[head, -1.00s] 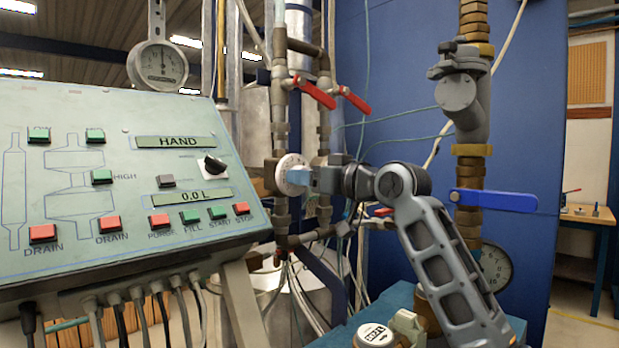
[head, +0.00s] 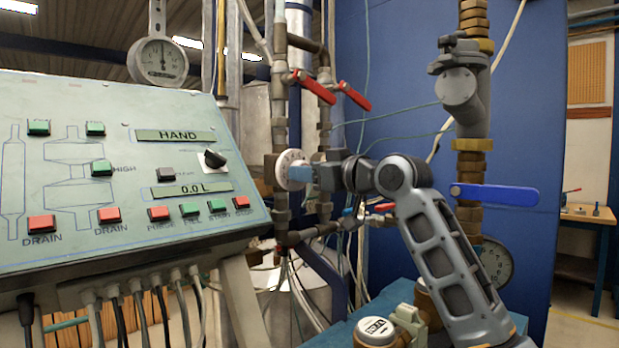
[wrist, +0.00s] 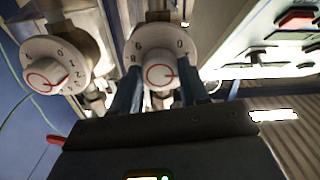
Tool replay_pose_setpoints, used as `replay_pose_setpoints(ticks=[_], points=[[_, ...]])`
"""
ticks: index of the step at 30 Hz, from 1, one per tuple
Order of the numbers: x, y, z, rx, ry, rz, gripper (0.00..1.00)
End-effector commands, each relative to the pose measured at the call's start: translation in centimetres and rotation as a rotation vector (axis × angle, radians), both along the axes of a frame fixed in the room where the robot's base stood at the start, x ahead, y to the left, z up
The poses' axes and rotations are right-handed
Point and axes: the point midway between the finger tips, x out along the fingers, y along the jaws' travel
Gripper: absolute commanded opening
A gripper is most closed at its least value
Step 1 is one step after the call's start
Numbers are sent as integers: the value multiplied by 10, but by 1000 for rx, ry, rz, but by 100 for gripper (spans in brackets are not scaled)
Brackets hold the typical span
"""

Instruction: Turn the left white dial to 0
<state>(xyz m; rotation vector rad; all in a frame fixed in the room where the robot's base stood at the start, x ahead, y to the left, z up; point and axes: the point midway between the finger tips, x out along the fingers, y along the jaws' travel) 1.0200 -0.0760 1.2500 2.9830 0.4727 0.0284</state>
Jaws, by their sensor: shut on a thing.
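The left white dial (head: 289,160) is on the pipework just right of the console. It also shows in the wrist view (wrist: 160,38), with its round knob (wrist: 160,74) between my two blue fingers. The knob has a red ring and a red pointer mark; the printed digits around it are only partly readable. My gripper (head: 301,174) is shut on this knob, and its fingers (wrist: 158,84) hold it from both sides. A second white dial (wrist: 55,66) is beside it at the left of the wrist view, untouched. In the head view my gripper hides that second dial.
The sloped console (head: 100,255) with buttons and displays reading HAND and 0.0 L stands at the left. Red-handled valves (head: 315,87) are above the dials. A blue lever (head: 495,196) and brass pipe (head: 472,215) stand right, near my arm.

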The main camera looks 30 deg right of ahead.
Motion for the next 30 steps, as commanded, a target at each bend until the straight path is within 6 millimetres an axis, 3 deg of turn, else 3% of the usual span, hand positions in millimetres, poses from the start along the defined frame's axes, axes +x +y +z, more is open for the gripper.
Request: replay_pose_setpoints(ticks=[18, 30], points=[[0, 0, -3, -540, -174, -1, 13], [0, 0, -2, -770, -248, 0, 13]])
